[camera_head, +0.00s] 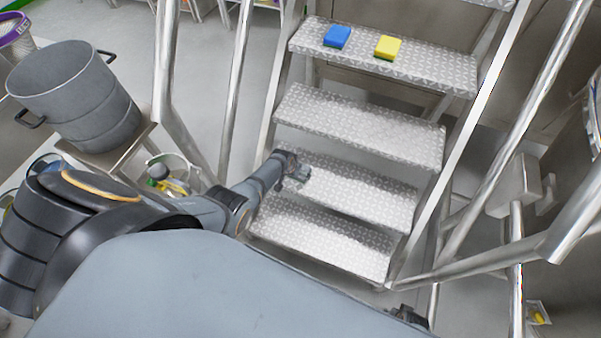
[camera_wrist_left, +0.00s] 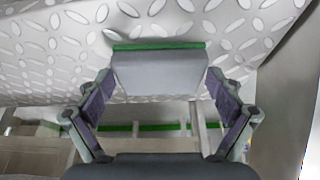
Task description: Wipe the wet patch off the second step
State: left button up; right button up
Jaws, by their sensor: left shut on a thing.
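The stair has several patterned metal treads. My left gripper (camera_head: 301,174) reaches over the left part of the second step (camera_head: 360,193), counted from the bottom. In the left wrist view its fingers (camera_wrist_left: 160,98) are shut on a grey sponge (camera_wrist_left: 158,74) with a green edge. The sponge lies over the patterned tread, at or very near its surface; I cannot tell if it is touching. I cannot make out a distinct wet patch; the gripper hides part of the step. A small dark part at the bottom edge may be my right gripper (camera_head: 408,316), mostly hidden.
A blue sponge (camera_head: 337,37) and a yellow sponge (camera_head: 387,47) lie on an upper step. Metal handrails (camera_head: 236,85) flank the stair. A large grey pot (camera_head: 75,100) stands at left, with a bucket of bottles (camera_head: 172,175) near it. The bottom step (camera_head: 320,240) is clear.

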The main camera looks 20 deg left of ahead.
pick_arm(q)
jog(key=shift+s+a, duration=0.1)
jog(key=shift+a, duration=0.4)
notch_tip(320, 180, up, 6)
jog(key=p, duration=0.6)
notch_tip(320, 180, up, 3)
jog(key=p, duration=0.3)
